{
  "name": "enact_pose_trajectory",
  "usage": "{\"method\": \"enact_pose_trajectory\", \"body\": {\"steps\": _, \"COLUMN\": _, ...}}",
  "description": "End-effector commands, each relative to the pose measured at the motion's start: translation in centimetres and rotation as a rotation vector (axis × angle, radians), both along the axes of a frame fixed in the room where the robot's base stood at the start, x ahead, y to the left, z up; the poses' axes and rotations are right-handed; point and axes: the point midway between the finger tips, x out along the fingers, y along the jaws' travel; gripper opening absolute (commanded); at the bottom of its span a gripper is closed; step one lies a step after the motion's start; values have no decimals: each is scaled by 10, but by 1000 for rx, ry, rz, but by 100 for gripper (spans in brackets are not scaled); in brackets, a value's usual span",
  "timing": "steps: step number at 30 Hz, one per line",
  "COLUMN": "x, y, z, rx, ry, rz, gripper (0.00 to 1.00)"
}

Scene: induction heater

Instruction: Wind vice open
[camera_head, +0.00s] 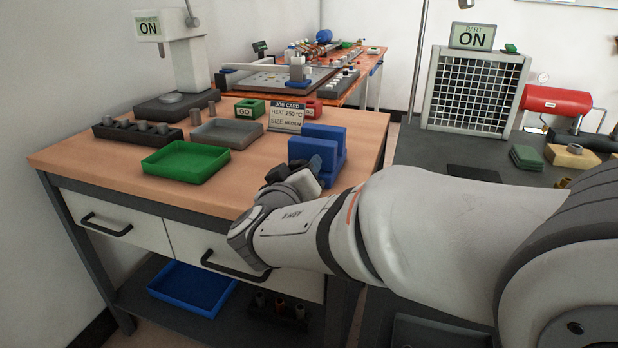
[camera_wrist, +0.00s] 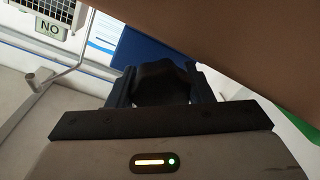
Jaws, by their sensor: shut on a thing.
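The blue vice (camera_head: 318,143) stands at the right front corner of the wooden bench, with two upright blue jaws and a gap between them. My gripper (camera_head: 308,168) reaches in at the vice's near side. In the wrist view my gripper (camera_wrist: 161,88) has its two black fingers on either side of a dark, rounded knob (camera_wrist: 163,84), which looks like the vice's handle. Blue of the vice (camera_wrist: 140,52) shows just behind it. In the head view my wrist and fingers hide the knob. How far the vice is wound cannot be read exactly.
A green tray (camera_head: 186,162), a grey tray (camera_head: 225,133) and a dark rack (camera_head: 138,134) with several grey cylinders stand left on the bench. The job card (camera_head: 287,117) stands behind the vice, near the green GO box (camera_head: 250,108). Bare wood lies between tray and vice.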

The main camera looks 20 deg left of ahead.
Motion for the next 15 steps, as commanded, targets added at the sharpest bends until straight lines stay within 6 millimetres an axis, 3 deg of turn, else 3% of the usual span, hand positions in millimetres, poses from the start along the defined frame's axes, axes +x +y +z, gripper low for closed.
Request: {"method": "enact_pose_trajectory", "body": {"steps": 15, "x": 0, "y": 0, "z": 0, "rx": -67, "ry": 6, "rz": 1, "gripper": 24}}
